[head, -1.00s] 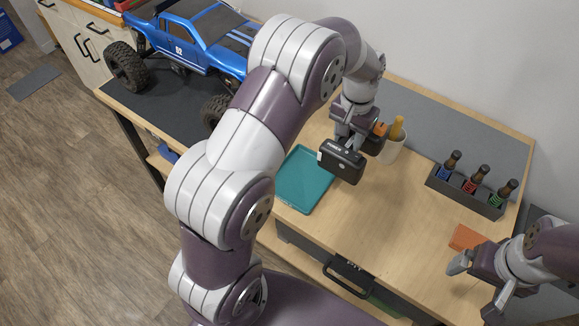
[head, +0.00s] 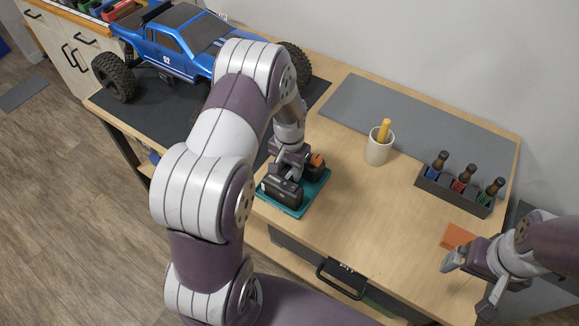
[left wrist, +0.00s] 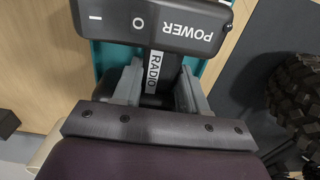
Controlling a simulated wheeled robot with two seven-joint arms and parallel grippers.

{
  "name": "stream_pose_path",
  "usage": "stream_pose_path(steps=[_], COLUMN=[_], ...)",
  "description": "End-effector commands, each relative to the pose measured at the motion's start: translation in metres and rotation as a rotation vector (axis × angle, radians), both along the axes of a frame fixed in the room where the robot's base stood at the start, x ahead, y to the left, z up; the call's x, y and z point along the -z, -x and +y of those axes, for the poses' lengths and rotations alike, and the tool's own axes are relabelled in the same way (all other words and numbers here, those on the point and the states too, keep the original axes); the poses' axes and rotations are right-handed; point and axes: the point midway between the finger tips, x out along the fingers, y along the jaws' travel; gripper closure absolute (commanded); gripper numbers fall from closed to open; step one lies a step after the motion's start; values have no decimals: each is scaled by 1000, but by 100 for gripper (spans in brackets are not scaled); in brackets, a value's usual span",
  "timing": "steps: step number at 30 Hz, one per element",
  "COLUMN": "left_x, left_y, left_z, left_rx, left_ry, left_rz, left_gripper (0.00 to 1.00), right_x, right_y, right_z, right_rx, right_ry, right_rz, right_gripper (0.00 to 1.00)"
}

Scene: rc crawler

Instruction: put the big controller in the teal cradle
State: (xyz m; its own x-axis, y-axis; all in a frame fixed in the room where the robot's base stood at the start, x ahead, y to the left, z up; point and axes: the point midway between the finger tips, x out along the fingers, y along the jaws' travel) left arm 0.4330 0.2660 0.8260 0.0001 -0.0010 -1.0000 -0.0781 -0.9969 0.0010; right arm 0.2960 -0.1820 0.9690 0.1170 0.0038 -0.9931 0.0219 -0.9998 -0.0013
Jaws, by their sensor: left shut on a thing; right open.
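The big controller (head: 281,192) is a black box-like unit. Its face reads POWER in the left wrist view (left wrist: 160,22), with a RADIO label on the narrower part behind it. My left gripper (head: 290,167) is shut on that narrower part, a finger on each side (left wrist: 158,88). The controller is over the teal cradle (head: 313,194), a flat tray whose rim shows around it. I cannot tell whether it touches the cradle floor. An orange piece (head: 316,161) shows just beyond the gripper. My right gripper (head: 470,280) is open and empty at the lower right.
A blue truck (head: 185,45) stands on a dark mat at the back left. A cream cup (head: 378,150) with a yellow handle and a dark rack (head: 453,192) of several bottles stand to the right. An orange block (head: 457,236) lies near my right gripper. The table's middle is clear.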

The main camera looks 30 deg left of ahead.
Motion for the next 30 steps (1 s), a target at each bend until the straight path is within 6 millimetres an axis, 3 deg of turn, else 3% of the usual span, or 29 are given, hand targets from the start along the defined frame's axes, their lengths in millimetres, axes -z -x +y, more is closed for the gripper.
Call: stream_pose_path(steps=[3,4,6,17,30], left_x=[3,3,2,-5,-107], left_y=[0,0,0,-1,-1], left_z=[0,0,0,0,0], left_rx=[0,0,0,0,0], left_ry=[0,0,0,-1,-1], left_rz=[-1,0,0,-2,-3], left_gripper=[100,55,32,32,32], right_x=[2,2,1,0,2], right_y=[0,0,0,0,0], right_z=[0,0,0,0,0], right_rx=[0,0,0,0,0], right_ry=[0,0,0,0,0], right_rz=[0,0,0,0,0], right_gripper=[6,6,6,6,6])
